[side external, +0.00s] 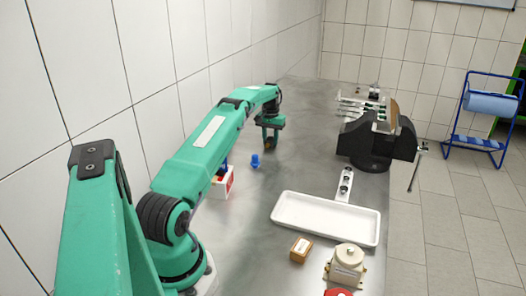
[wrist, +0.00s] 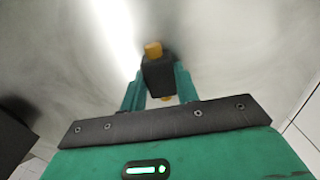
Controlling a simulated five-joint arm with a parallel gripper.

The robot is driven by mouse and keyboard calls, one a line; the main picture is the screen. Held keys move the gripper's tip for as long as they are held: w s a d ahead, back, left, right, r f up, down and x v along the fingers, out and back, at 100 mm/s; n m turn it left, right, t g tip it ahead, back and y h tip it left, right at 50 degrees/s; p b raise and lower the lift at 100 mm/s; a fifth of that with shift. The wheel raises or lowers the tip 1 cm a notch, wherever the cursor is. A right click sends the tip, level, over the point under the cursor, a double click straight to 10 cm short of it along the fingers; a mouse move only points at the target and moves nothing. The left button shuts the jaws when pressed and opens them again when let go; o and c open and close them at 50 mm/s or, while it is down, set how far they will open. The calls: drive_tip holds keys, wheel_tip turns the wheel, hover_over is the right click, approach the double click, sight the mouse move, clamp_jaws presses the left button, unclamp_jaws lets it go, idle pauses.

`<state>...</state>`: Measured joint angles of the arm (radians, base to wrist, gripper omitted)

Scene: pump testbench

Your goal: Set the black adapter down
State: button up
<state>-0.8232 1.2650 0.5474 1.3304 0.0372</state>
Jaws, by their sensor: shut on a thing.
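The black adapter (wrist: 158,75) is a dark block with a yellow-orange end on top and another bit of yellow below it. In the wrist view my gripper (wrist: 158,88) is shut on it, with one green finger on each side. In the side view my gripper (side external: 269,138) points down over the far left part of the metal bench (side external: 300,165). Only a small dark and orange bit of the adapter (side external: 269,146) shows there, low near the bench top. I cannot tell whether it touches the surface.
A blue part (side external: 256,160) and a red-white box (side external: 222,182) stand nearer along the left. A black vise (side external: 375,140) is to the right. A white tray (side external: 325,219), a brown box (side external: 301,249) and a beige pump (side external: 346,262) are nearer. The bench around my gripper is clear.

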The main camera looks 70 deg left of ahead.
sight(271, 139)
drive_tip(key=shift+f, duration=0.2)
drive_tip(key=o, duration=1)
drive_tip(key=shift+r, duration=3.85)
drive_tip(key=shift+w+r, duration=0.1)
